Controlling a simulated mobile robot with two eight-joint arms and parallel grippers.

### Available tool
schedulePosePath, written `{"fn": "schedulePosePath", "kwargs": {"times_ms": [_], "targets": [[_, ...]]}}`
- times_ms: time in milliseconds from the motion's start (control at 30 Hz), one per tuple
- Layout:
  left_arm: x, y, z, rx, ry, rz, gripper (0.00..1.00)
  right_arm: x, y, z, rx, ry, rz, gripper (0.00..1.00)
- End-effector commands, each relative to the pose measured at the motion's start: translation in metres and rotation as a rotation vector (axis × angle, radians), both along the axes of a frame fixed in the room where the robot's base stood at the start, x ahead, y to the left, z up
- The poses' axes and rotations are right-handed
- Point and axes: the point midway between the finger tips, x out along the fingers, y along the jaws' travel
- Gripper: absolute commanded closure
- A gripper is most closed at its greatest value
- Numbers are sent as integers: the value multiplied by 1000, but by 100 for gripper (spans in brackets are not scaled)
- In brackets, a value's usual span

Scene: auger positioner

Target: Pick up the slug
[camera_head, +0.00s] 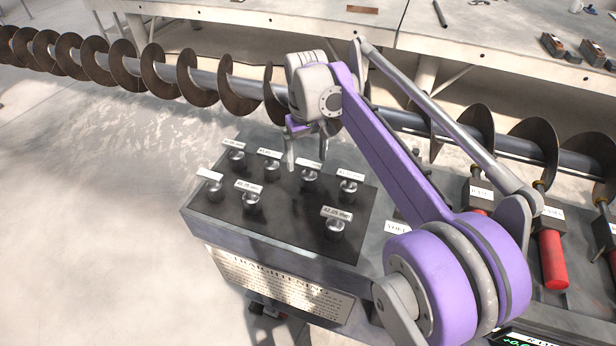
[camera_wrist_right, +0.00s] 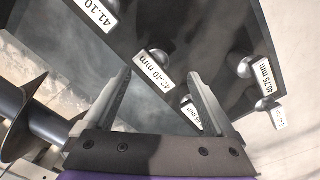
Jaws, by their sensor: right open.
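Several short metal slugs with white size labels stand on a black mat (camera_head: 295,228) on a grey bench. One slug (camera_head: 334,230) at the near right of the mat has a label that seems to read 42.05 mm. Others include a slug (camera_head: 251,203) at the near left and a slug (camera_head: 310,183) in the middle. My right gripper (camera_head: 306,164) is open above the far middle of the mat, pointing down. In the right wrist view its open fingers (camera_wrist_right: 159,75) flank a slug (camera_wrist_right: 158,57) labelled 42.40 mm, with no visible contact. My left gripper is out of view.
A long rusty auger (camera_head: 185,75) runs behind the bench, close to my right gripper. A sign plate (camera_head: 280,285) is on the bench front. Red-handled tools (camera_head: 552,258) stand at the right. A long table (camera_head: 480,38) is at the back. Open floor lies left.

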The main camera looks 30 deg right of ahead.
Motion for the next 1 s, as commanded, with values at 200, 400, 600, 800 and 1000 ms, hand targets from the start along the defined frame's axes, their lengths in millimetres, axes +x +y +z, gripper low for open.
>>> {"fn": "schedulePosePath", "kwargs": {"times_ms": [200,400,600,800,1000], "targets": [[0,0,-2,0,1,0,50,0,-4,-24,0,0,0,10],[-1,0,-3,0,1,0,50,-1,-6,-50,0,-1,0,10],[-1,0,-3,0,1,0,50,-1,-6,-54,0,-1,0,10],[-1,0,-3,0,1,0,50,-1,-6,-54,0,-1,0,28],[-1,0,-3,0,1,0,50,-1,-6,-54,0,-1,0,64]]}}
